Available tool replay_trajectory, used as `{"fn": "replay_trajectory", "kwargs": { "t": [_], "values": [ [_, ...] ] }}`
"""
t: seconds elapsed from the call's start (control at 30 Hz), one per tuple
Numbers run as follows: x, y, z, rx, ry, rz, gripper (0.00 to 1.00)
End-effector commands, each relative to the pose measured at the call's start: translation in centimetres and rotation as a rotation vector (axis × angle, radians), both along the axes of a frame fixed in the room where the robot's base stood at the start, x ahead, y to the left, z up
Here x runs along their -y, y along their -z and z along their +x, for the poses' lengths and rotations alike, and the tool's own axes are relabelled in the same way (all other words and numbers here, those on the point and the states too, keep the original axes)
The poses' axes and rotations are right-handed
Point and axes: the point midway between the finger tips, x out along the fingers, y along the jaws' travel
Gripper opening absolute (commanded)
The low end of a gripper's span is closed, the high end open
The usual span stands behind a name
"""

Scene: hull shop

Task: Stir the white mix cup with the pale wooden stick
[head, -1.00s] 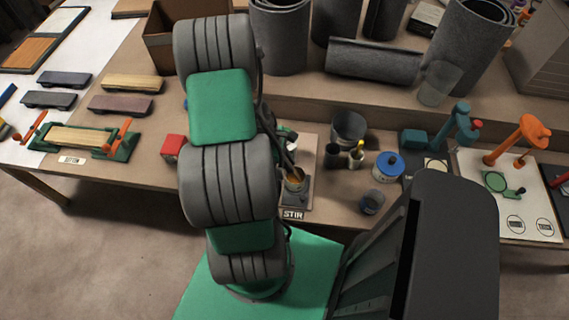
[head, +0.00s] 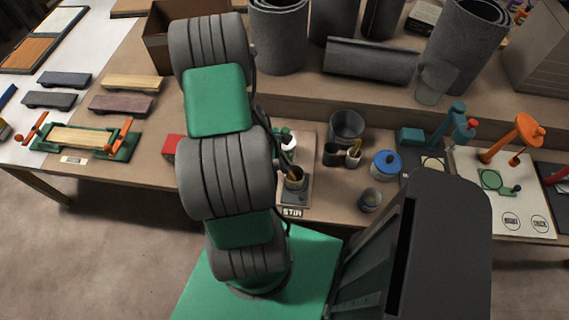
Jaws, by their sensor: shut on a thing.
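The mix cup (head: 295,182) stands upright on a grey pad at the STIR label, just right of my arm in the head view. It looks pale at the rim, with brown contents inside. My gripper (head: 288,163) is directly above the cup, small and dark, and partly hidden behind my arm. It is shut on the pale wooden stick (head: 300,177), of which only a short tan piece shows at the cup's mouth. The stick's lower end appears to be inside the cup; its depth is hidden.
A blue-lidded can (head: 387,165), a small jar (head: 370,199), a dark holder cup (head: 331,155) and a grey bucket (head: 347,128) stand right of the cup. A red block (head: 172,148) is left of my arm. Grey rolls (head: 372,62) lie behind.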

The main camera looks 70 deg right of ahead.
Motion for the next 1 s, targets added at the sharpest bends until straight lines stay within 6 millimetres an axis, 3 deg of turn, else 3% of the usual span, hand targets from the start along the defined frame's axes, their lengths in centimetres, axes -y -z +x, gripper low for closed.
{"fn": "replay_trajectory", "kwargs": {
  "t": [0.8, 1.0],
  "values": [
    [-0.6, -6.8, 2.6, 0.0, -0.002, -0.001, 0.0],
    [-0.7, -7.0, 2.9, 0.0, 0.0, 0.0, 0.0]
  ]
}}
